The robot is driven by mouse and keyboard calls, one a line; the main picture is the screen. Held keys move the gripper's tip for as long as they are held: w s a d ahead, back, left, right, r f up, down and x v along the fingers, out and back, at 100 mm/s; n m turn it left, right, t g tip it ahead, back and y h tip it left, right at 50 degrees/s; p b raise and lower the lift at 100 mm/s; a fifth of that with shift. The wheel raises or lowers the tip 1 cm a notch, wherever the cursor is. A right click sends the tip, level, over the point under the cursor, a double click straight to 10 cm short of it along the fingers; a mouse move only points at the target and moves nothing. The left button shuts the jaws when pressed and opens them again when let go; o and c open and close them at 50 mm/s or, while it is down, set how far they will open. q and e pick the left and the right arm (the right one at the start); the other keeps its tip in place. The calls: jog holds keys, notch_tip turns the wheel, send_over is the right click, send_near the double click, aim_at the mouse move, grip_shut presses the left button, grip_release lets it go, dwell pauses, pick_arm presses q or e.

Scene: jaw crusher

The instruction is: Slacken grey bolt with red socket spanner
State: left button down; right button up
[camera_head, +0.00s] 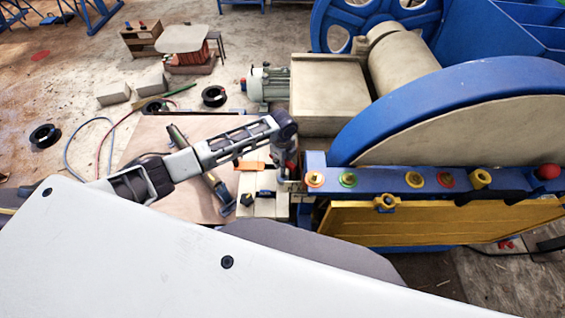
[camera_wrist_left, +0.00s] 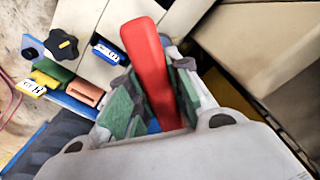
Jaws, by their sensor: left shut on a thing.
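The red socket spanner (camera_wrist_left: 150,65) is held between the green-padded fingers of my left gripper (camera_wrist_left: 150,105) in the left wrist view. Its rounded red end sticks out past the fingers; its socket end is not clear. In the head view, my left gripper (camera_head: 287,158) is at the left end of the crusher's blue beam (camera_head: 380,180), with a little red of the spanner showing. I cannot pick out the grey bolt. My right gripper is not in view.
A yellow panel (camera_head: 440,225) hangs below the beam, and a large blue-rimmed wheel (camera_head: 450,105) rises behind it. A black star knob (camera_wrist_left: 62,46) and a blue labelled piece (camera_wrist_left: 106,52) lie beside my gripper. Cables and black rings lie on the floor at left.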

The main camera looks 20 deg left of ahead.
pick_arm(q)
jog(key=shift+f+m, duration=0.1)
jog(key=shift+m, duration=0.2)
jog(key=c, duration=1.2)
grip_release()
jog(key=shift+c, duration=0.2)
jog(key=shift+r, duration=6.05)
